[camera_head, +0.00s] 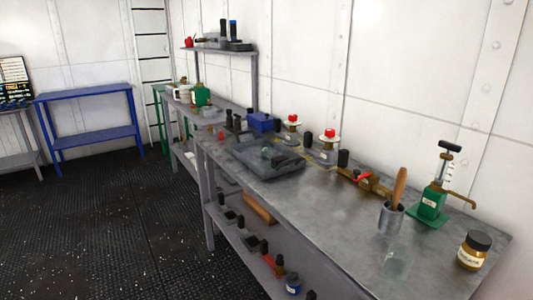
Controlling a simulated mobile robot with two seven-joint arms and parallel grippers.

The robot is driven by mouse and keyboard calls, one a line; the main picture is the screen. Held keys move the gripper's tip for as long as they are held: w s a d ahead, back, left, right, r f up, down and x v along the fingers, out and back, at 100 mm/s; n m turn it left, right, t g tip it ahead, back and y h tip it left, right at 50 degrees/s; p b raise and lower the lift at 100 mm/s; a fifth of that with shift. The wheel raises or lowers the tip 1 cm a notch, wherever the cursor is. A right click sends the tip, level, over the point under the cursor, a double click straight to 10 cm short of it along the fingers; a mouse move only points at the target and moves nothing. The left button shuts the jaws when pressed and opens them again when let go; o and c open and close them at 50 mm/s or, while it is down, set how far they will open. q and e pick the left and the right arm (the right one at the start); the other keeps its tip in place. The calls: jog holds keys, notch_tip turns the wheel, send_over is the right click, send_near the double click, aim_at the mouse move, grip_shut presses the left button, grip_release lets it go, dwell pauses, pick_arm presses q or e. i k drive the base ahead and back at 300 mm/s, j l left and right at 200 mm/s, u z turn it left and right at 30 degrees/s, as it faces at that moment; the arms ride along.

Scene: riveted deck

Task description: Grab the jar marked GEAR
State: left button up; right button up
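A small amber jar (474,250) with a dark lid and a pale label stands upright near the right front end of the grey metal bench (345,232). Its lettering is too small to read for certain, so I cannot tell whether it says GEAR. Pale containers (185,96) stand far off on the bench's left end, and a blue jar (293,284) is on the lower shelf; their markings cannot be read either. Neither of my grippers is in view.
A green hand pump (430,204) with a brass spout and a metal cup (391,218) holding a wooden handle stand near the amber jar. A grey tray (262,172) lies mid-bench. A blue table (88,98) stands far left. The dark floor (110,215) left of the bench is clear.

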aim_at(268, 148)
jog(key=i+j+z, duration=0.1)
jog(key=z, duration=0.3)
jog(key=i+j+z, duration=0.1)
jog(key=z, duration=0.3)
jog(key=i+j+z, duration=0.2)
jog(key=j, duration=0.15)
jog(key=j+z, duration=0.15)
jog(key=j, duration=0.25)
